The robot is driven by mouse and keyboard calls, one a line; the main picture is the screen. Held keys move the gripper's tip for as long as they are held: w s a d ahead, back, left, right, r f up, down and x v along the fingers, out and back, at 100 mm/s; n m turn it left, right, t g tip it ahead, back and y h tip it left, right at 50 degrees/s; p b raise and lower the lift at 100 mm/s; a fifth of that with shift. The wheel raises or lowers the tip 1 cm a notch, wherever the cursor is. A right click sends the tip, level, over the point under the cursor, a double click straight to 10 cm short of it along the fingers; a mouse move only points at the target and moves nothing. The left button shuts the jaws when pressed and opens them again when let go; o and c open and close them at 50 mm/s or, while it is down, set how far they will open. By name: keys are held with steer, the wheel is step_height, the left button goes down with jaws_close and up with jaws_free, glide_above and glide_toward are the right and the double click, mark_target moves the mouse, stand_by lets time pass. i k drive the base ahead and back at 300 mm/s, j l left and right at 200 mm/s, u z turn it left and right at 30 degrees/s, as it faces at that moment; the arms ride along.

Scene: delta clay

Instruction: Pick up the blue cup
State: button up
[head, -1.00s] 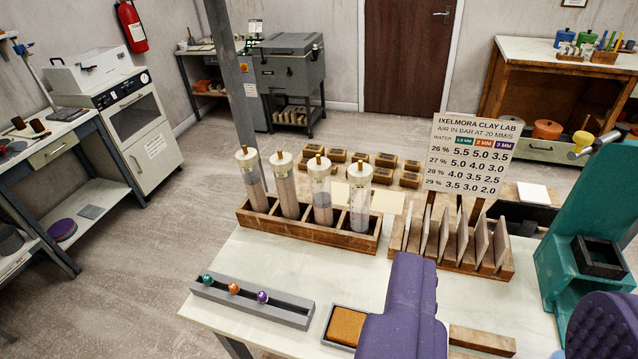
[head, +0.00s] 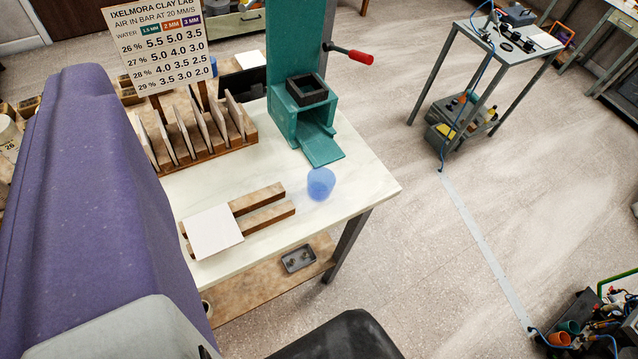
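The blue cup (head: 320,184) is small and looks translucent. It stands on the white worktable (head: 375,190) near its right edge, just in front of the teal press's (head: 283,120) sloping lip. Nothing covers the cup. My purple arm link fills the left side of the view, and grey and black parts of my body show along the bottom edge. My gripper's fingers do not show, and nothing of mine touches the cup.
Two wooden bars (head: 262,207) with a white square tile (head: 212,231) lie left of the cup. A wooden rack (head: 205,145) of upright slabs stands behind them, near a sign (head: 157,45). The press has a red-handled lever (head: 360,57). Open floor lies right of the table.

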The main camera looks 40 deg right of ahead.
mark_target(321, 181)
steer(key=i+l, duration=0.85)
steer(key=i, duration=0.2)
steer(key=l+z, duration=0.05)
